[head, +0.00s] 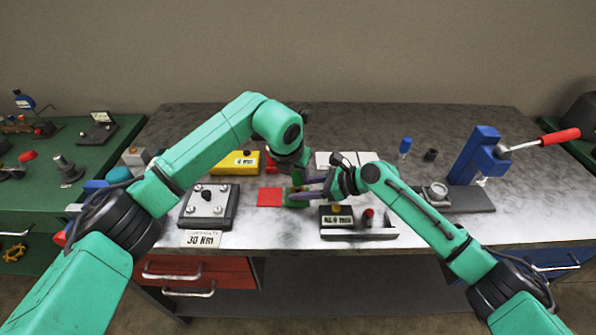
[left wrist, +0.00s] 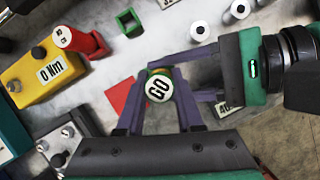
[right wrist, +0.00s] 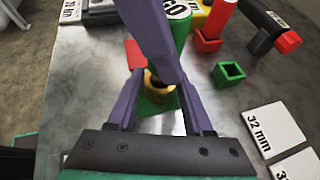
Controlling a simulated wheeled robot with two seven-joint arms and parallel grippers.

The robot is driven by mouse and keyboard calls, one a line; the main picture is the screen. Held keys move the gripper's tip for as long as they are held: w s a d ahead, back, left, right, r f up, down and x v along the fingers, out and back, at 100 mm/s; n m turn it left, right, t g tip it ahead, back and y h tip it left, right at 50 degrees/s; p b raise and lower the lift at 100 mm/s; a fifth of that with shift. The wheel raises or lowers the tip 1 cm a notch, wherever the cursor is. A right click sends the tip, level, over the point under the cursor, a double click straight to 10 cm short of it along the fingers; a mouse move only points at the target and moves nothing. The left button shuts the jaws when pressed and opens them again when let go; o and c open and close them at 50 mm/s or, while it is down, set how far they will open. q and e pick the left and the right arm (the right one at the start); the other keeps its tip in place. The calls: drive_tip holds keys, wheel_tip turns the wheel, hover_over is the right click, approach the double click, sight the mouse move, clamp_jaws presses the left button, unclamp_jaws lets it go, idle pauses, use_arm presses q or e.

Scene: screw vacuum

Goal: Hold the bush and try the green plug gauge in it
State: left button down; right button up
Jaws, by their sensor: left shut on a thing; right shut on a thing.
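The green plug gauge, its white end marked GO (left wrist: 158,88), is between the fingers of my left gripper (left wrist: 160,95), which is shut on it. In the right wrist view the green gauge (right wrist: 181,32) stands above the bush, partly behind a purple finger. The brass-coloured bush (right wrist: 153,82) has a dark bore and is held in my right gripper (right wrist: 155,88), shut on it over a green pad (right wrist: 158,106). The two grippers meet above the bench in the head view, left (head: 297,182) and right (head: 312,190). Whether the gauge's tip is inside the bore is hidden.
A red pad (head: 270,197) lies beside the green one. An empty green holder (left wrist: 129,22) and a red gauge (left wrist: 82,38) in its holder stand nearby. A yellow box (head: 236,163), a 30 Nm plate (head: 208,206) and a tray (head: 358,233) flank the grippers.

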use_arm(q)
drive_tip(key=shift+f, duration=1)
idle(0.4)
drive_tip(key=shift+r, duration=0.15)
idle(0.6)
drive_tip(key=shift+r, duration=2.9)
use_arm(e)
drive_tip(key=o, duration=1.1)
drive_tip(key=shift+c, duration=0.2)
